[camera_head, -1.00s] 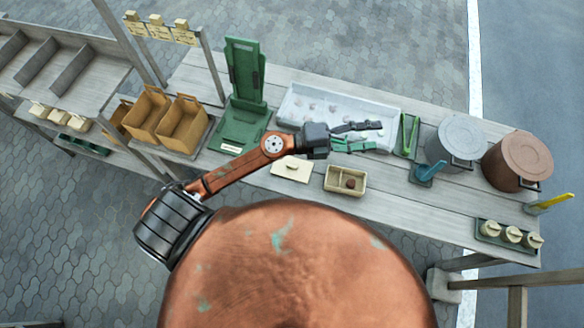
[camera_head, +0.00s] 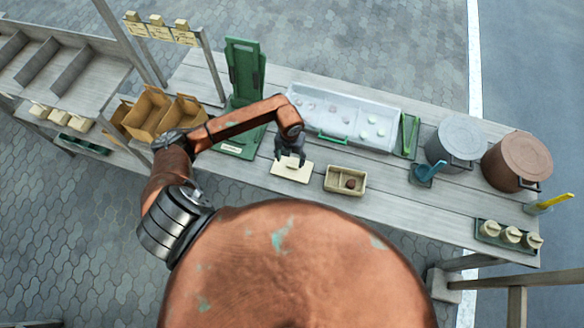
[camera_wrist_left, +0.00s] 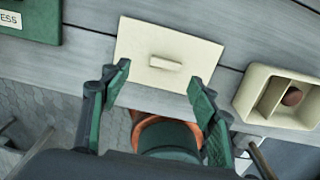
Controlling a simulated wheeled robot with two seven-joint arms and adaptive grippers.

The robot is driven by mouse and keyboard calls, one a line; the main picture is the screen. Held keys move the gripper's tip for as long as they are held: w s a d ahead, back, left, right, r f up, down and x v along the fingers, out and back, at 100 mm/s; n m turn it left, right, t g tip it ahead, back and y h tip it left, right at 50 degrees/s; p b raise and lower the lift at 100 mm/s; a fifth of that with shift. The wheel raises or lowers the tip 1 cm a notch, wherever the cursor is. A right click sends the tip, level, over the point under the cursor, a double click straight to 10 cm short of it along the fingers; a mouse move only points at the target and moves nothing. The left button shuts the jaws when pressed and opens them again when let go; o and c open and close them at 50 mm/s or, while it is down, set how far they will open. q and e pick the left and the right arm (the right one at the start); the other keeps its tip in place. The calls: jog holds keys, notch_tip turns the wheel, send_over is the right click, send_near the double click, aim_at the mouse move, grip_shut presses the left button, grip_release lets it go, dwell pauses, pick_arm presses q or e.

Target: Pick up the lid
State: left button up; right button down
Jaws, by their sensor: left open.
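The lid (camera_head: 291,172) is a flat cream rectangle with a small raised bar handle. It lies on the wooden table at the front edge, left of the cream box. In the left wrist view the lid (camera_wrist_left: 140,45) shows whole, with its handle between the fingertips' directions. My left gripper (camera_head: 290,158) points down over the lid in the head view, its fingers hiding part of it. In the left wrist view the left gripper (camera_wrist_left: 158,80) is open, with nothing between its fingers. My right gripper is not in view.
A cream two-compartment box (camera_head: 345,180) with a brown lump stands right of the lid. Behind are a white tray (camera_head: 393,108) and a green press (camera_head: 240,90).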

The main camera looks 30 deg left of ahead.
aim_at(292, 166)
pick_arm(q)
jog(key=f, duration=0.3)
jog(key=shift+w+d+f+p, duration=0.25)
jog(key=shift+d+f+p, duration=0.05)
jog(key=shift+d+f, duration=0.05)
jog(key=shift+f, duration=0.5)
jog(key=shift+c, duration=0.4)
jog(key=c, duration=0.8)
